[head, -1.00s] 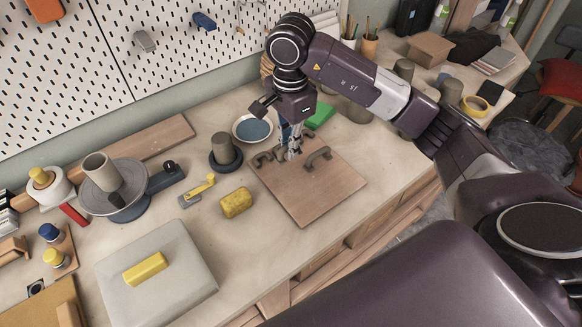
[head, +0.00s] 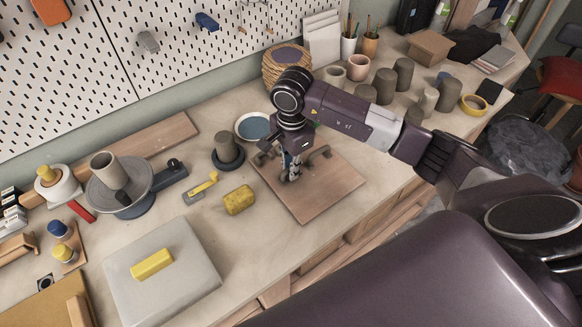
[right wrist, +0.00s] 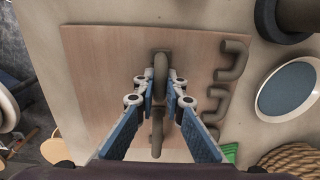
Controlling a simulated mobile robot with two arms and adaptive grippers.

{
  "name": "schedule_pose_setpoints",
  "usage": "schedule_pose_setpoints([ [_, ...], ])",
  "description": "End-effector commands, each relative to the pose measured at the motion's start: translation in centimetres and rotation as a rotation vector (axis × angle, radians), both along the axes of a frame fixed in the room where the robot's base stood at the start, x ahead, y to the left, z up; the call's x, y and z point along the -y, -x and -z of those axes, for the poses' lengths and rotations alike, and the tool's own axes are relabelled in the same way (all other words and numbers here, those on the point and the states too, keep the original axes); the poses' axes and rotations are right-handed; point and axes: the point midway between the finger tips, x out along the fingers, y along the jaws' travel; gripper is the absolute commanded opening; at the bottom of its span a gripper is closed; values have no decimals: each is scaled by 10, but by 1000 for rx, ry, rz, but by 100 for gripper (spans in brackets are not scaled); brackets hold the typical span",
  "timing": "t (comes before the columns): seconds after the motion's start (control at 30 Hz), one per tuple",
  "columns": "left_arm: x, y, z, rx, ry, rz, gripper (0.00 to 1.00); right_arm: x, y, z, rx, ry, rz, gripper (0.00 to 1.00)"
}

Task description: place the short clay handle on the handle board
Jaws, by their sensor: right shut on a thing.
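The handle board (head: 335,190) is a flat wooden square on the bench; it also fills the middle of the right wrist view (right wrist: 95,60). My right gripper (head: 291,177) is low over the board's left part. In the right wrist view, my right gripper (right wrist: 161,88) is shut on a grey-brown clay handle (right wrist: 160,66), the short clay handle by its place in the jaws. I cannot tell whether it touches the board. Another curved handle (right wrist: 157,138) lies behind the fingers. More handles (right wrist: 232,60) lie along the board's right side there. My left gripper is out of view.
A blue dish (head: 253,127) and a dark clay cylinder (head: 226,148) stand beside the board. A yellow sponge (head: 239,200) lies to its left. Several clay cylinders (head: 385,84) stand behind my right arm. The board's near part is bare.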

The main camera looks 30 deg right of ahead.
Motion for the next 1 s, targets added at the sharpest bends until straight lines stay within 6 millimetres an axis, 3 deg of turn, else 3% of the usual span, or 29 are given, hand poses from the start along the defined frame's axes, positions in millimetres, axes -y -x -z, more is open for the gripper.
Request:
schedule_pose_setpoints([
  [0.03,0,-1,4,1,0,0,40,0,0,3,1,0,0,0],
  [0.07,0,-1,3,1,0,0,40,0,0,3,0,0,0,11],
  [0.2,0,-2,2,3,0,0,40,0,0,2,-1,0,0,26],
  [0.63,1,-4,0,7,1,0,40,0,0,-4,1,0,0,27],
  [0.77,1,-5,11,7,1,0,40,1,-1,-25,7,2,-1,27],
  [1.0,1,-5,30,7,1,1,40,0,0,-79,6,1,0,27],
])
